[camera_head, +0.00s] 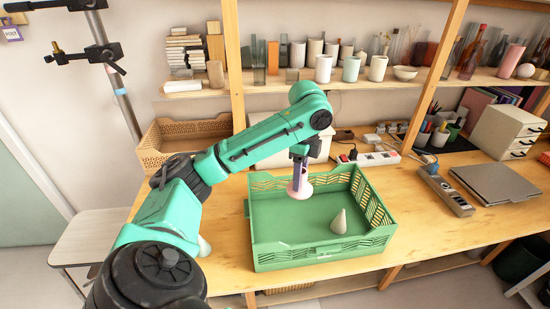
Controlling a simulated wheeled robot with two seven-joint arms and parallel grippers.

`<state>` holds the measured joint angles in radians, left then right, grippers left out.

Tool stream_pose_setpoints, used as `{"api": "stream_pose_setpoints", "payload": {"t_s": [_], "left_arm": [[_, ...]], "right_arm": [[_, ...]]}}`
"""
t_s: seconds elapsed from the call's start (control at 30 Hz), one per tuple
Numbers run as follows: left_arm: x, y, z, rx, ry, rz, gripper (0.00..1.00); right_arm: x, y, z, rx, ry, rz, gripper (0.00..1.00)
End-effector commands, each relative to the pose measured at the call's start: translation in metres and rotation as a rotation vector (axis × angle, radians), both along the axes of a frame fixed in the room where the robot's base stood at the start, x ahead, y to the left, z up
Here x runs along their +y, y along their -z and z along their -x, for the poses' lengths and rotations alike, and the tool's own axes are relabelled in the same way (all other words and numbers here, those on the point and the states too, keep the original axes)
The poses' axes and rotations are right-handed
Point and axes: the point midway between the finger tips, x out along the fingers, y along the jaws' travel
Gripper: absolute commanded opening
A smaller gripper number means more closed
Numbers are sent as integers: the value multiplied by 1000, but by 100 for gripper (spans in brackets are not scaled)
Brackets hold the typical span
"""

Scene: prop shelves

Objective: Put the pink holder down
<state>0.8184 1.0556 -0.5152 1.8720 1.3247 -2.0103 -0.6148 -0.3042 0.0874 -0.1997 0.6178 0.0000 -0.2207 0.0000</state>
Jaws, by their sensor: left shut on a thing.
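The pink holder (300,190) is a small pale pink piece with a wider lower part. My left gripper (299,168) points down and is shut on it, above the floor of the green crate (325,254). The holder looks to be inside the crate's outline, near its back left part. I cannot tell whether its underside touches the crate floor. A small grey pear-shaped object (339,222) stands in the crate toward the front right. My right gripper is not in view.
The crate stands on a wooden table (450,225). A tan basket (170,140) is at the back left. A power strip (368,159), a closed laptop (496,182) and a drawer box (505,132) lie behind and right. Shelves with vases (323,68) stand behind.

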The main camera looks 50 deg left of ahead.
Motion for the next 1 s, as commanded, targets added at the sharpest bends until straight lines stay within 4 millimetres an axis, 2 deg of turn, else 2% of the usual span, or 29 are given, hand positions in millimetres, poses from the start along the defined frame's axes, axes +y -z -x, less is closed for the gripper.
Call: {"api": "stream_pose_setpoints", "payload": {"t_s": [0.07, 0.17, 0.23, 0.5, 0.6, 0.9, 1.0], "left_arm": [[2, 0, 2, -1, 13, -1, 0], [2, 13, 2, 2, 18, 0, 0], [2, 33, 3, 6, 18, -1, 0], [2, 119, 3, 5, 17, -2, 0], [3, 144, 2, 2, 16, -3, 0], [3, 195, 1, 1, 15, -2, 0], [3, 200, 1, -2, 16, -3, 0]], "right_arm": [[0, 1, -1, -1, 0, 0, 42], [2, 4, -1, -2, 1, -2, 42], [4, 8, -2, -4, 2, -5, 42], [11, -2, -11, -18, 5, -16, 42], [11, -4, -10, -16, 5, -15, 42], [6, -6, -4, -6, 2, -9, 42], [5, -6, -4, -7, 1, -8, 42]]}}
